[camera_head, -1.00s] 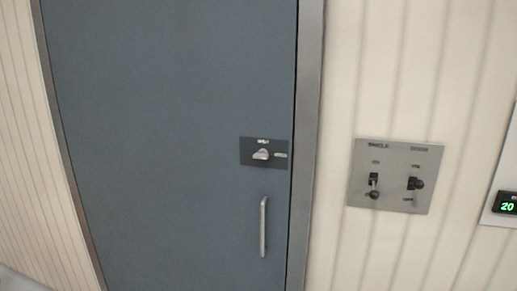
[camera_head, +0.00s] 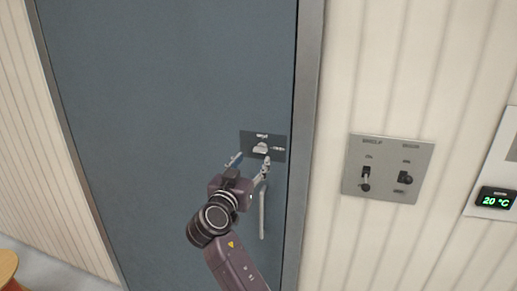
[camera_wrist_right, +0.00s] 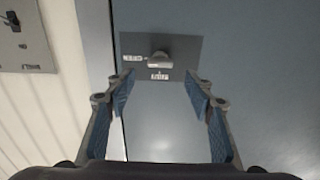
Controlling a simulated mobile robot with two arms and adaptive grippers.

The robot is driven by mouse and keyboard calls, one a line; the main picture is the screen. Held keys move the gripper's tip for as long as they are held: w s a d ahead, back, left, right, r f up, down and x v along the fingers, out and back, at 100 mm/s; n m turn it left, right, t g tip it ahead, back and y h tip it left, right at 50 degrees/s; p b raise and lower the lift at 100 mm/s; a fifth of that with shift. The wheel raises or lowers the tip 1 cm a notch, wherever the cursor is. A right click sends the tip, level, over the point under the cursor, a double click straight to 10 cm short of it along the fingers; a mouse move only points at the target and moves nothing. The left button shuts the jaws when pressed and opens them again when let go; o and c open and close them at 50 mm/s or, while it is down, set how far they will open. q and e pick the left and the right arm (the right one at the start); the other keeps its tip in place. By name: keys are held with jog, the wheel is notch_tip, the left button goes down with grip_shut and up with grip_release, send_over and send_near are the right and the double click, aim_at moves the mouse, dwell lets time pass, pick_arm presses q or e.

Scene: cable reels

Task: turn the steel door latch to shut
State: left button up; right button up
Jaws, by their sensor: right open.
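The steel door latch (camera_head: 260,148) is a small silver knob on a dark plate (camera_head: 246,139) near the right edge of a blue-grey door (camera_head: 150,90). My right gripper (camera_head: 250,161) is open, just below the latch in the head view. In the right wrist view the latch (camera_wrist_right: 160,58) lies beyond and between the two open fingers of the gripper (camera_wrist_right: 160,92), with nothing between them. The fingers appear apart from the latch. My left gripper is not in view.
A vertical door handle (camera_head: 262,215) is below the latch, partly behind my right gripper. A grey switch panel (camera_head: 388,150) and a temperature display (camera_head: 495,199) are on the wall to the right. A round orange-brown object (camera_head: 7,266) is at lower left.

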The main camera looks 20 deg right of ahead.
aim_at(259, 152)
jog(key=p+x, duration=0.2)
jog(key=x, duration=0.3)
jog(key=shift+w+d, duration=0.15)
jog(key=shift+p+x, duration=0.5)
jog(key=shift+x, duration=0.3)
jog(key=shift+f, duration=0.15)
